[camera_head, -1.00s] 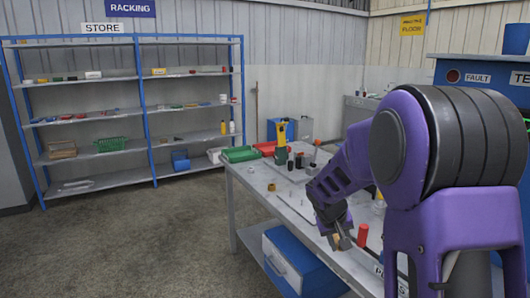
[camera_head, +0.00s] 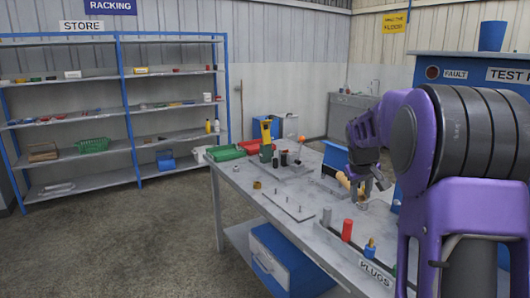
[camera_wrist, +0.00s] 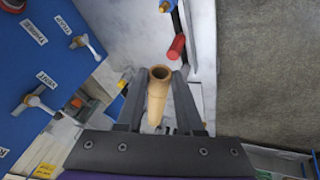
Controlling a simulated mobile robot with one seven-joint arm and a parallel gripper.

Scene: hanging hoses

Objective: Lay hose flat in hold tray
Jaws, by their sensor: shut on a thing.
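My gripper (camera_head: 362,188) is raised over the right part of the workbench, in front of the blue test panel. In the wrist view my gripper (camera_wrist: 157,100) is shut on a short tan hose (camera_wrist: 158,97). The hose lies lengthwise between the two dark fingers, with its round open end showing. In the head view the hose (camera_head: 343,180) sticks out tilted to the left of the fingers, apart from the bench top. A green tray (camera_head: 225,153) and a red tray (camera_head: 251,146) stand at the bench's far left end; I cannot tell which tray is the hold tray.
The blue test panel (camera_wrist: 45,70) with several labelled fittings is close at the wrist view's left. A red plug (camera_head: 347,230) and other plugs stand along the bench's front. A flat plate with pegs (camera_head: 287,207) lies mid-bench. Bare bench (camera_head: 318,232) shows beside it.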

